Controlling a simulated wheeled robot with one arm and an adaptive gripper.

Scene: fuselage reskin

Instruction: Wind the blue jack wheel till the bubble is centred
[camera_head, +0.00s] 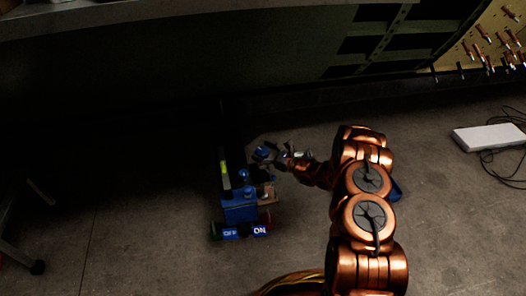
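A blue jack-like unit (240,207) stands on the floor at the centre-left, with OFF and ON labels at its foot. A small blue knob shape (244,176) stands on top of it. A yellow-green strip (225,170), possibly the bubble vial, shows on a dark upright; the bubble is too small to make out. My gripper (268,155) is at the end of the copper arm, above and right of the unit. Dark blue shapes lie at its tip; I cannot tell whether they are fingers or the jack wheel. Contact and finger opening are unclear.
The dark fuselage side (200,60) spans the top. A white slab (488,137) and black cables (505,165) lie on the floor at right. A dark stand leg (22,255) is at lower left. Floor between is mostly clear.

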